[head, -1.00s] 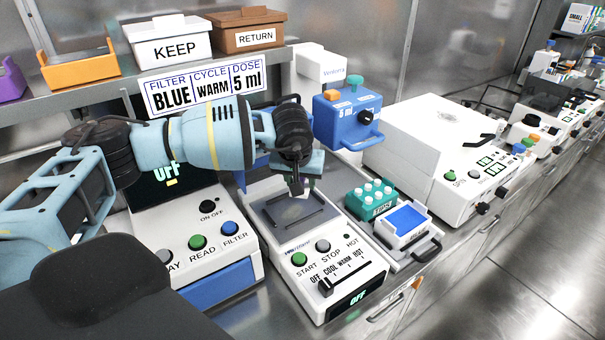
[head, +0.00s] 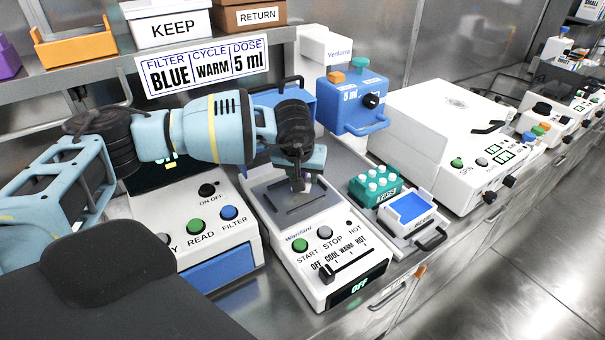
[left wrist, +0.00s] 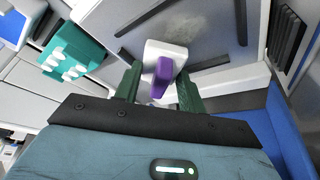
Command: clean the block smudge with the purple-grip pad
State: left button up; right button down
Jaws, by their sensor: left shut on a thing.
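The purple-grip pad is white with a purple grip (left wrist: 163,72) on top; it shows in the left wrist view. My left gripper (head: 299,184) is shut on that grip, its fingers (left wrist: 157,85) on either side. It is over the grey block plate (head: 285,208) of the white heater (head: 322,262). A faint brownish smudge (left wrist: 187,30) lies on the plate, just beyond the pad. Whether the pad touches the plate is hard to tell. The right gripper is not in view.
A teal tube rack (head: 374,184) and a white tray with a blue inset (head: 409,209) stand right of the heater. The READ/FILTER device (head: 205,240) stands left. A blue dispenser (head: 352,104) is behind.

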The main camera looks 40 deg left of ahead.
pick_arm(q)
jog(key=shift+f, duration=0.5)
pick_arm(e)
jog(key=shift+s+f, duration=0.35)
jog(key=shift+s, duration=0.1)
pick_arm(q)
jog(key=shift+f+b, duration=0.3)
jog(key=shift+f, duration=0.2)
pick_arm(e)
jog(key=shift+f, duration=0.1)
pick_arm(q)
jog(key=shift+s, duration=0.1)
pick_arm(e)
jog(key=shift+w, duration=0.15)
